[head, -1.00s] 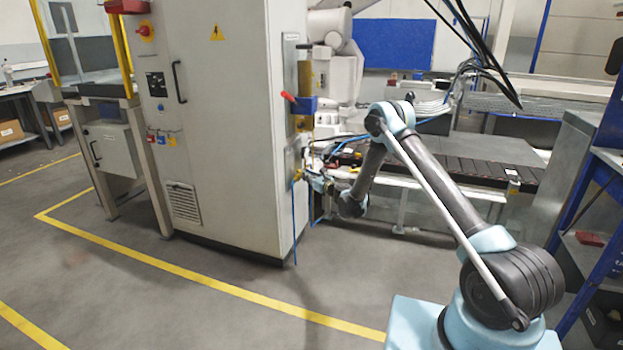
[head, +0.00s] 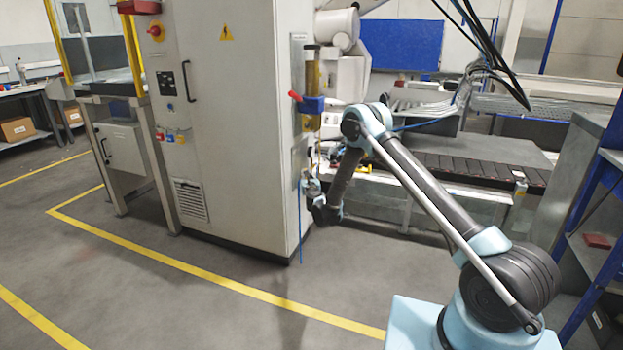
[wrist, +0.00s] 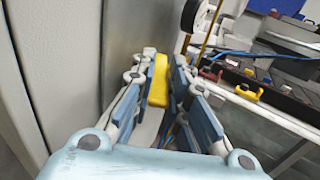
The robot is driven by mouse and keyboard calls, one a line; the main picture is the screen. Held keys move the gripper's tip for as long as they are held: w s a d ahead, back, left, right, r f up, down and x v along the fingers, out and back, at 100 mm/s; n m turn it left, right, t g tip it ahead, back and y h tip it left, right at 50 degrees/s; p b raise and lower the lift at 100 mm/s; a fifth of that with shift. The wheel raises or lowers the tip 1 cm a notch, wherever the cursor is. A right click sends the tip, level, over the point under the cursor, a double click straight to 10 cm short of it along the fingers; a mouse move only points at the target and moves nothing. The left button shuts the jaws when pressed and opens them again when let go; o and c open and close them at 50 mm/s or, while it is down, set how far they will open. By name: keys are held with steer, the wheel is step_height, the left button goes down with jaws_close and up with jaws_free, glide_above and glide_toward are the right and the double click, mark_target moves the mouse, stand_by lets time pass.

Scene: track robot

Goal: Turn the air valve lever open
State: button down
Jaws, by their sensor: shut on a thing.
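The air valve's yellow lever (wrist: 158,82) shows in the wrist view, upright beside the grey metal plate on the cabinet side. My gripper (wrist: 168,78) is around it, with blue finger pads to its left and right, and is shut on it. The lower part of the lever and the valve body are hidden by the fingers. In the head view my gripper (head: 309,184) is at the lower right edge of the cabinet, and the lever cannot be made out there.
The pale cabinet (head: 236,130) stands close at the gripper's left. Above it is a blue block (head: 312,104) with a red handle (head: 294,95). A thin blue hose (head: 301,230) hangs below the gripper. A conveyor (head: 465,172) lies to the right. The floor in front is clear.

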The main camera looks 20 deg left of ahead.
steer(key=shift+w, duration=0.2)
stand_by(0.3)
steer(key=c, duration=1.6)
jaws_free()
steer(key=shift+o, duration=0.2)
steer(key=shift+s, duration=0.1)
steer(key=shift+s, duration=0.1)
steer(key=shift+s+d, duration=0.1)
steer(key=shift+s, duration=0.05)
steer(key=v, duration=0.7)
